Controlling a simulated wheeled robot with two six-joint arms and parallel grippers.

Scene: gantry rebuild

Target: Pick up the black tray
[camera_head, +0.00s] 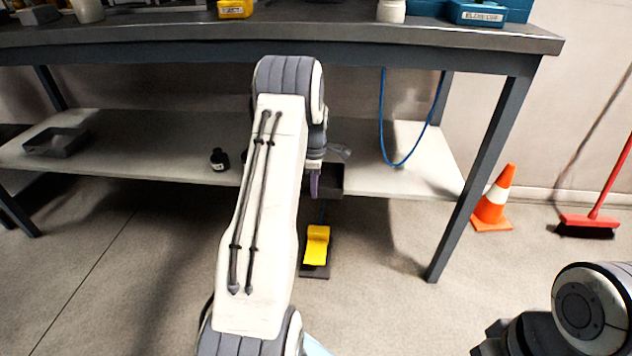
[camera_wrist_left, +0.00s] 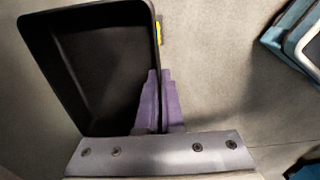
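The black tray (camera_wrist_left: 100,55) fills the upper left of the left wrist view, an empty open box with a raised rim. My left gripper (camera_wrist_left: 160,90) has its two purple fingers close together at the tray's right wall, pinching that wall. In the head view, part of the black tray (camera_head: 333,180) shows beside my left gripper (camera_head: 315,185), in front of the lower shelf's edge. My left arm hides much of the area there. The tray appears held in the air, clear of the shelf. My right gripper is not in view; only part of my right arm shows.
The workbench (camera_head: 440,36) has a lower shelf (camera_head: 170,150) holding a grey open tray (camera_head: 57,142) and a small black bottle (camera_head: 219,160). A yellow pedal (camera_head: 317,246) stands on the floor below. An orange cone (camera_head: 495,200) and red broom (camera_head: 590,222) stand right. A blue cable (camera_head: 384,130) hangs down.

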